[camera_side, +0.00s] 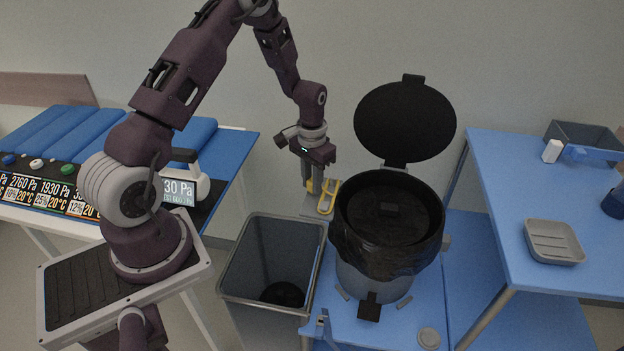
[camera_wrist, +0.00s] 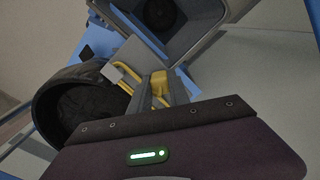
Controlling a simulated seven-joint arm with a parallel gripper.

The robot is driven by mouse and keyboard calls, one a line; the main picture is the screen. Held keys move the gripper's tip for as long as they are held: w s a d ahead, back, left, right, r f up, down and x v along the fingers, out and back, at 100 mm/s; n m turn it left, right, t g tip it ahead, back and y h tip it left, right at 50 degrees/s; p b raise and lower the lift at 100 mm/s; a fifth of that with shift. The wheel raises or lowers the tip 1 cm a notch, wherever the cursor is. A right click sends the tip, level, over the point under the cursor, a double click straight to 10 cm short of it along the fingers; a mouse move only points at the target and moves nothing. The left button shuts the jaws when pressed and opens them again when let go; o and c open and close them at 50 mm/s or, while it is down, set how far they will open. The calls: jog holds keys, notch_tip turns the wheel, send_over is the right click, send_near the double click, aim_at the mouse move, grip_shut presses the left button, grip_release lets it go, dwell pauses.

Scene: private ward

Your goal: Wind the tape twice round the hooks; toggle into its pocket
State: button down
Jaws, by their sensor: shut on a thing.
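My gripper (camera_side: 318,186) points down beside the black-lined bin. In the wrist view my gripper (camera_wrist: 164,94) is shut on a small yellow piece (camera_wrist: 160,82), perhaps the toggle. A bent yellow rod (camera_side: 328,198), which looks like a hook, stands right beside the fingers in the side view. Yellow bent rods (camera_wrist: 126,73) also show left of the fingers in the wrist view, in front of a pale grey plate (camera_wrist: 132,52). I cannot make out the tape or the pocket; whether the yellow piece touches the rods is unclear.
The round bin (camera_side: 372,283) has a black liner and a raised black lid (camera_side: 404,122). A grey open bin (camera_side: 262,298) stands left of it. A blue table (camera_side: 500,210) at right holds a soap dish (camera_side: 553,241). Blue pads and pressure displays (camera_side: 45,197) lie at left.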

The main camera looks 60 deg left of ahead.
jog(key=c, duration=1.1)
grip_release()
jog(key=shift+c, duration=0.2)
notch_tip(320, 180, up, 11)
jog(key=shift+r, duration=0.2)
jog(key=s+d+r+m+t, duration=0.1)
jog(key=s+d+r, duration=0.35)
jog(key=r, duration=0.35)
jog(key=s+d+r+t, duration=0.2)
jog(key=s+d+r, duration=0.2)
jog(key=d+r, duration=0.25)
jog(key=s+d+r+t, duration=0.1)
jog(key=s+d+r, duration=0.1)
jog(key=s, duration=0.5)
jog(key=s+d+r+m+t, duration=0.1)
jog(key=s+d+r, duration=0.1)
jog(key=s, duration=0.6)
jog(key=shift+d, duration=0.7)
